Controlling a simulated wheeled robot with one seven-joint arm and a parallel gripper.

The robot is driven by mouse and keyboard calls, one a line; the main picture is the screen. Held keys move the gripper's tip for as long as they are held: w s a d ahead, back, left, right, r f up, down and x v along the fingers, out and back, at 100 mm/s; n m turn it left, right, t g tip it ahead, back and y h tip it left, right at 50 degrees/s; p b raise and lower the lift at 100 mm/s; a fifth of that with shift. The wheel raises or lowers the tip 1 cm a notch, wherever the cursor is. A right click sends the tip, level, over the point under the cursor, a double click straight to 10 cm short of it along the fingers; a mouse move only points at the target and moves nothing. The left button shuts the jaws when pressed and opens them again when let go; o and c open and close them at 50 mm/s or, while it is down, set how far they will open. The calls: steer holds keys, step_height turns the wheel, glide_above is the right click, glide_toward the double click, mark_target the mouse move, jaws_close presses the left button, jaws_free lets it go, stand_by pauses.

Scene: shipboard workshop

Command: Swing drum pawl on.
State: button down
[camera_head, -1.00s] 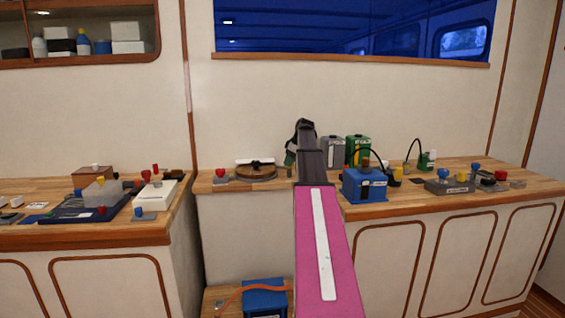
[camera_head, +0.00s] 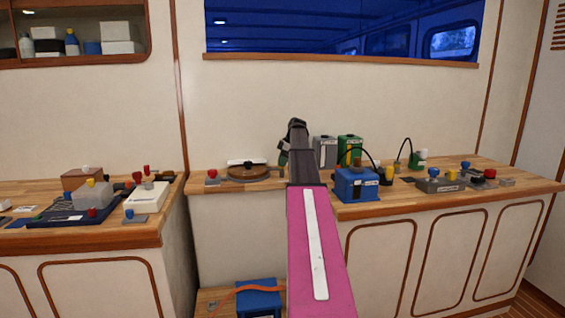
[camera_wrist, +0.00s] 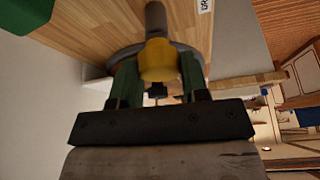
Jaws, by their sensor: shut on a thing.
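My gripper (camera_wrist: 155,84) has its green fingers on either side of a yellow knob (camera_wrist: 158,60) and is shut on it. A grey bar (camera_wrist: 156,18) lies just beyond the knob, above a grey round rim on the wooden top. A label (camera_wrist: 205,5), partly cut off, is near it. In the head view a brown round drum (camera_head: 249,173) with a white bar on top sits on the bench. My arm hides the yellow knob there, and only part of the gripper shows right of the drum.
A red-knobbed switch (camera_head: 212,177) stands left of the drum. Another blue box (camera_head: 258,299) sits low below. The left bench (camera_head: 110,235) holds several knobbed devices.

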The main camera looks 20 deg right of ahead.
steer(key=c, duration=0.6)
jaws_free()
steer(key=v, duration=1.1)
steer(key=shift+s, duration=0.1)
